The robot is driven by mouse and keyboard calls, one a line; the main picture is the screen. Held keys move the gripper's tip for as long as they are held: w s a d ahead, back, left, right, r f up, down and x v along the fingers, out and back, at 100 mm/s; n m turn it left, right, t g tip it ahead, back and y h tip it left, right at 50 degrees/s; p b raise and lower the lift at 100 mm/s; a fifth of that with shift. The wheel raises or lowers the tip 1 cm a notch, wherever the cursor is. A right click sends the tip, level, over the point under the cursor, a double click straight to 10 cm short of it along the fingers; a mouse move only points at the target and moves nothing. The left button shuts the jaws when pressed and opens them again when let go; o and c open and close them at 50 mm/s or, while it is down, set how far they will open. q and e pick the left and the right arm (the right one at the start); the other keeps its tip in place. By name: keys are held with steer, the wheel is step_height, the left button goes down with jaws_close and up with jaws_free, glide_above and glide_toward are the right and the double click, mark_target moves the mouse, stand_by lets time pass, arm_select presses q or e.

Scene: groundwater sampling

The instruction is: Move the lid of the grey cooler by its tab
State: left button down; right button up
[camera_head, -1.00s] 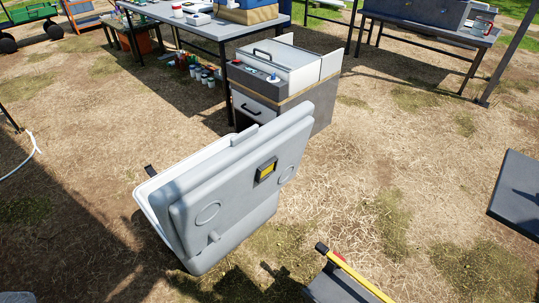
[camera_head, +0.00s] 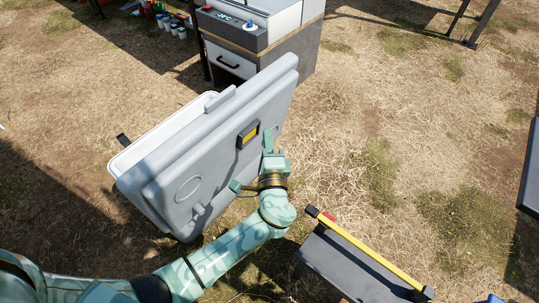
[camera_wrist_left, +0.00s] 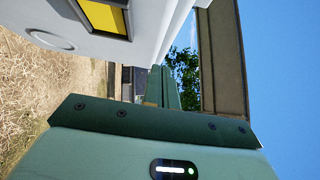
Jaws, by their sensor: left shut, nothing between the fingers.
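The grey cooler (camera_head: 128,159) stands on the dry grass with its lid (camera_head: 221,146) raised and leaning, so the lid's broad outer face is towards me. A yellow plate in a dark frame (camera_head: 248,134) sits on that face, and also shows close up in the left wrist view (camera_wrist_left: 103,17). A small pale bump (camera_head: 198,208) shows low on the lid; I cannot tell which part is the tab. My left gripper (camera_head: 268,137) is shut and empty, just right of the yellow plate, close to the lid; contact is unclear. Its fingers show in the wrist view (camera_wrist_left: 165,88).
A grey cabinet with a drawer (camera_head: 232,62) stands behind the cooler. Several small pots (camera_head: 172,22) stand at the upper left.

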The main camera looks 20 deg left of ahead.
mark_target(254, 111)
arm_select(q)
steer(key=shift+w+a+r, duration=0.15)
steer(key=shift+w+a, duration=0.4)
steer(key=shift+a, duration=0.2)
steer(key=shift+w+a+r, duration=0.2)
steer(key=shift+w+a, duration=0.3)
steer(key=shift+a, duration=0.3)
steer(key=shift+w+a+r, duration=0.15)
steer(key=shift+w+a, duration=0.4)
steer(key=shift+a, duration=0.2)
